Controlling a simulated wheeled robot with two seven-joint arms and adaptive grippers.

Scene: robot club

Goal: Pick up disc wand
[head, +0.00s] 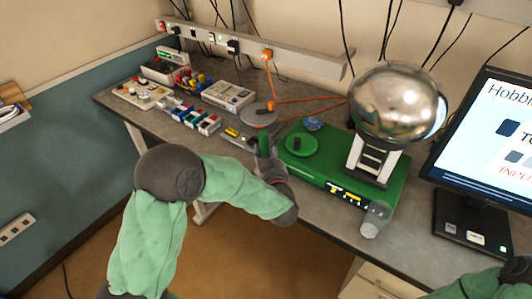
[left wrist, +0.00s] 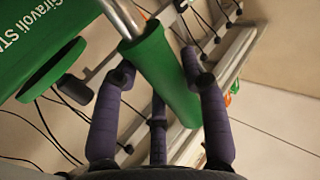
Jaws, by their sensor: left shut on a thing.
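The disc wand's green handle (head: 264,143) shows at my left gripper (head: 268,160), at the front of the bench beside the green base. In the left wrist view the green handle (left wrist: 163,70) lies between the purple-wrapped fingers of my left gripper (left wrist: 163,85), which is shut on it. A metal rod (left wrist: 122,14) runs from the handle out of the top of that view. The wand's disc is not clearly visible. Part of my right arm shows at the lower right of the head view; its gripper is out of view.
A chrome sphere (head: 393,103) stands on the green base (head: 330,172), which carries a round green plate (head: 297,145). A clear jar (head: 375,219) stands by its front right corner. A monitor (head: 490,150) is at right. Several instruments and orange cables lie on the bench's left part.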

